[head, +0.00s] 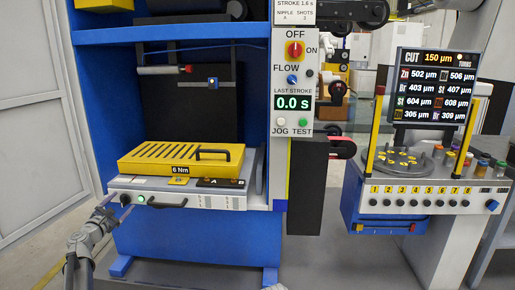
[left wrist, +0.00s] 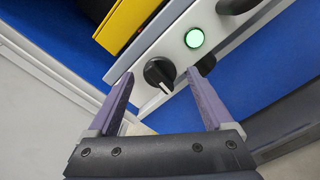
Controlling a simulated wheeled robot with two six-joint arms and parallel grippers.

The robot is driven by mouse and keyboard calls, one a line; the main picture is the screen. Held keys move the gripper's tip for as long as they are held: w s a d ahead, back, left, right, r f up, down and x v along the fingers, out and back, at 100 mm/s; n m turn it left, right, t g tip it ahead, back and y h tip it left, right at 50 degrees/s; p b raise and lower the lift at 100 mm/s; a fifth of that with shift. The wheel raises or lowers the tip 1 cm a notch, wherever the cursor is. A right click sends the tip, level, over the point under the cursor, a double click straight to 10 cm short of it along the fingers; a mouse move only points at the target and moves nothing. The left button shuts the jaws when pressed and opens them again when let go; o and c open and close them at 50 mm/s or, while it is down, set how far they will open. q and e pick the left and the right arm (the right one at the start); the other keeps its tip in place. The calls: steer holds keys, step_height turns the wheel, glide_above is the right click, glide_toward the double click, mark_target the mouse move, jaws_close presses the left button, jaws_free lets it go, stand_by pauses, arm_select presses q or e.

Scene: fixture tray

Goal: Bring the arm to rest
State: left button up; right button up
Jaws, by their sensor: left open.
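My left gripper (head: 116,202) is at the lower left in the head view, just in front of the left end of the white tray front (head: 220,201). In the left wrist view its two purple-grey fingers (left wrist: 163,88) are spread apart with nothing held between them. A black rotary knob (left wrist: 159,73) with a white mark shows just beyond the fingertips. A lit green button (left wrist: 194,38) is beside the knob. Whether a fingertip touches the panel I cannot tell.
A yellow slotted fixture (head: 180,160) with a black handle sits on the tray inside the blue machine frame (head: 195,245). A control panel (head: 294,80) reads 0.0 s. A gauge station (head: 420,205) with a screen stands at right. Open floor (head: 30,240) lies at left.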

arm_select(q)
steer(key=n, duration=1)
steer(key=shift+d, duration=0.1)
stand_by(0.4)
